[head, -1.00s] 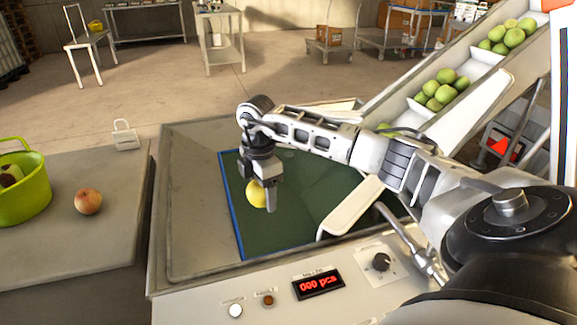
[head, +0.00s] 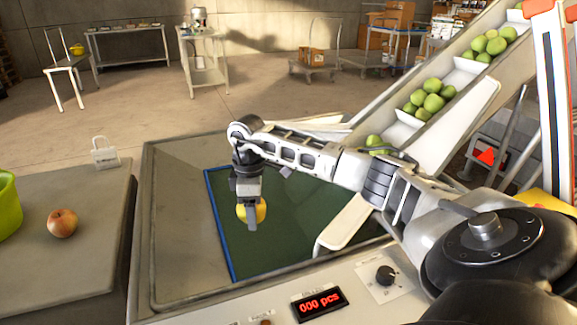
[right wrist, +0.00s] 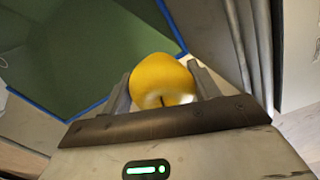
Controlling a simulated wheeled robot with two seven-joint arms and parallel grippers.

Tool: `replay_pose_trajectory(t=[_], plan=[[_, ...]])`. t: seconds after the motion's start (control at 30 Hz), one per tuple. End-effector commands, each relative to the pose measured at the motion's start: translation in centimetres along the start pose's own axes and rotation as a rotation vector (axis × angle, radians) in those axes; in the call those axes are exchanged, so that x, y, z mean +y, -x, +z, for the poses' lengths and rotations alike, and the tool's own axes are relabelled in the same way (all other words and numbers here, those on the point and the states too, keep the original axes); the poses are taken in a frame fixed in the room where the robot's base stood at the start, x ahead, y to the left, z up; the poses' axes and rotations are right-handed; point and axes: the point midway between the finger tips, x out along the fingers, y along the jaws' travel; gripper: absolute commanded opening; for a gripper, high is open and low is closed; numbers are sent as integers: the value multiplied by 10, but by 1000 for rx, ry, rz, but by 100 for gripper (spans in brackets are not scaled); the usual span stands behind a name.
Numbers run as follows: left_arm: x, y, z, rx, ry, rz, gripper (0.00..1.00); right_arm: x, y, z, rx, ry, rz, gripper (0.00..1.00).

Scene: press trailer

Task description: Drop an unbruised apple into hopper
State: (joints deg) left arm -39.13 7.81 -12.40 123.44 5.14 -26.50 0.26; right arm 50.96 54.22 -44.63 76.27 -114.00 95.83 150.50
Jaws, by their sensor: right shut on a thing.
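A yellow apple (head: 259,211) is between the fingers of my right gripper (head: 251,214), which is shut on it. In the right wrist view the yellow apple (right wrist: 161,80) sits between both fingers, its stem side towards the camera; I see no bruise on the part that shows. The gripper holds it over the green mat (head: 290,225) with a blue edge, inside the metal-rimmed machine top. Green apples (head: 431,98) lie in the steps of the sloping white conveyor (head: 462,115). I cannot tell which part is the hopper. My left gripper is not in view.
A reddish apple (head: 62,223) lies on the grey table (head: 80,265) at left, near a green basket (head: 8,205) and a small white tag-like object (head: 104,152). A white flap (head: 347,222) stands at the mat's right.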

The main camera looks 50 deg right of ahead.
Motion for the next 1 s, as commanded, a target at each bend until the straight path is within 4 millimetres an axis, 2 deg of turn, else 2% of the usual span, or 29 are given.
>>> replay_pose_trajectory(t=[0.1,0.4,0.43,0.5,0.83,1.0], plan=[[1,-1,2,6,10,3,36,0,-7,0,1,1,1,34],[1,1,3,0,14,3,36,0,-6,0,1,1,0,34],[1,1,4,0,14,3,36,0,-6,0,1,1,0,69],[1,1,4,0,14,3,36,0,-6,0,1,1,0,86],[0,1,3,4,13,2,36,0,-4,0,0,1,0,86],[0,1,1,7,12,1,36,1,18,-1,4,1,4,86]])
